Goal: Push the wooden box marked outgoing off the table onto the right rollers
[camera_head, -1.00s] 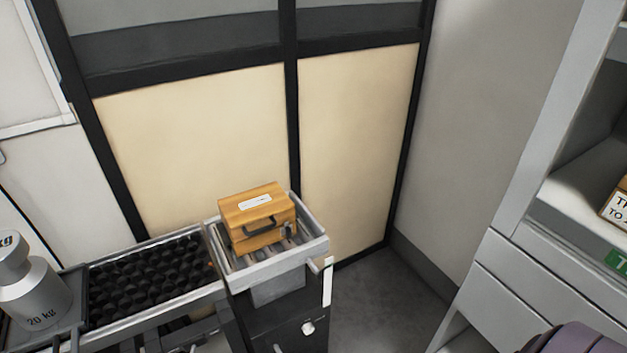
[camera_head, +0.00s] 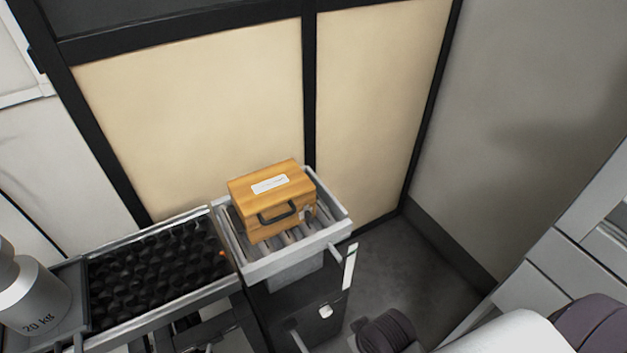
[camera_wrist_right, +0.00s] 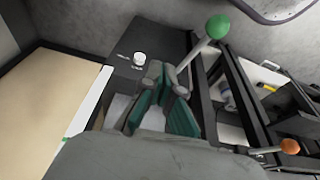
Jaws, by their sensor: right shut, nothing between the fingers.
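The wooden box (camera_head: 272,203) is orange-brown with a dark handle, a latch and a white label whose writing is too small to read. It sits upright on the grey rollers (camera_head: 322,240) in a light metal frame, at the right end of the table and bed of black rollers (camera_head: 150,268). My right arm comes in at the lower right of the head view, apart from the box. My right gripper (camera_wrist_right: 164,98), with teal finger pads, is shut and empty in the right wrist view; the box is not visible there. My left gripper is not in view.
A metal weight marked 20 kg (camera_head: 35,298) stands at the left. A dark cabinet (camera_head: 305,305) with a white knob is under the rollers. In the wrist view, levers with a green ball (camera_wrist_right: 217,27) and an orange ball (camera_wrist_right: 290,146) stand right of the gripper. Open floor (camera_head: 415,265) lies right.

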